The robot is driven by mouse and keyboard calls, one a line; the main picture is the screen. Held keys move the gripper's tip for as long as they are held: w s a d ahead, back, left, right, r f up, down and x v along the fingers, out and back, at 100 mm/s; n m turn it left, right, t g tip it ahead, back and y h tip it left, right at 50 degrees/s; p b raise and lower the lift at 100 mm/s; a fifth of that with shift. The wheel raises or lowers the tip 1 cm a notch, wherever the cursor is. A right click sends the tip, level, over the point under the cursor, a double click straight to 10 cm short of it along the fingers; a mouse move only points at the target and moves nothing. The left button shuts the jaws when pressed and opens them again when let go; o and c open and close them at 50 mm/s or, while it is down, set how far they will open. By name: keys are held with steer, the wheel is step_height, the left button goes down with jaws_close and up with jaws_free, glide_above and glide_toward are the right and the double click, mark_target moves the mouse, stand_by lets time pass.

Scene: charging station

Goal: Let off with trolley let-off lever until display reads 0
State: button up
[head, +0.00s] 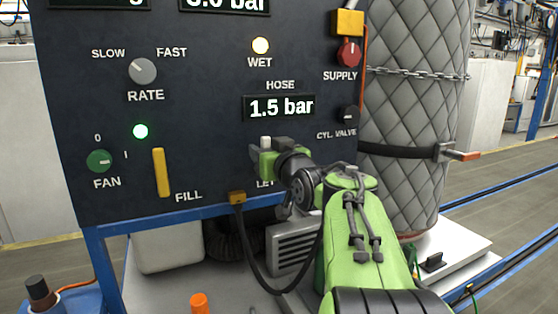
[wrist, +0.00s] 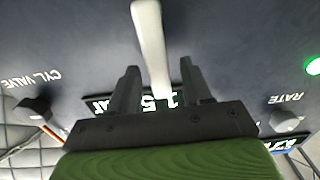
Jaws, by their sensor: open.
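The let-off lever (wrist: 150,40) is a pale bar on the dark panel. In the wrist view it runs between the two fingers of my gripper (wrist: 159,72), which stand open on either side of it. I cannot tell whether they touch it. In the head view my green gripper (head: 262,158) is at the panel, and a small pale end of the lever (head: 266,141) shows above it. My gripper hides most of the lever and part of its "LET" label. The hose display (head: 281,106) reads 1.5 bar.
A yellow fill lever (head: 161,172) and a green fan knob (head: 100,161) are to the left. The cylinder valve knob (head: 348,115) and red supply knob (head: 348,53) are to the right, near a chained, quilted cylinder (head: 412,110). A cable (head: 246,255) hangs below the panel.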

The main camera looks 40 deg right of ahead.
steer(key=v, duration=1.4)
steer(key=shift+s, duration=0.1)
steer(key=a+f+n+g+y, duration=0.2)
steer(key=a+f+g+y, duration=0.3)
steer(key=a+f, duration=0.85)
steer(key=s+a+f+n+g, duration=0.1)
steer(key=s+a+f+g, duration=0.6)
steer(key=s+f, duration=0.5)
step_height(320, 180, up, 12)
steer(key=p, duration=1.2)
steer(key=shift+s, duration=0.4)
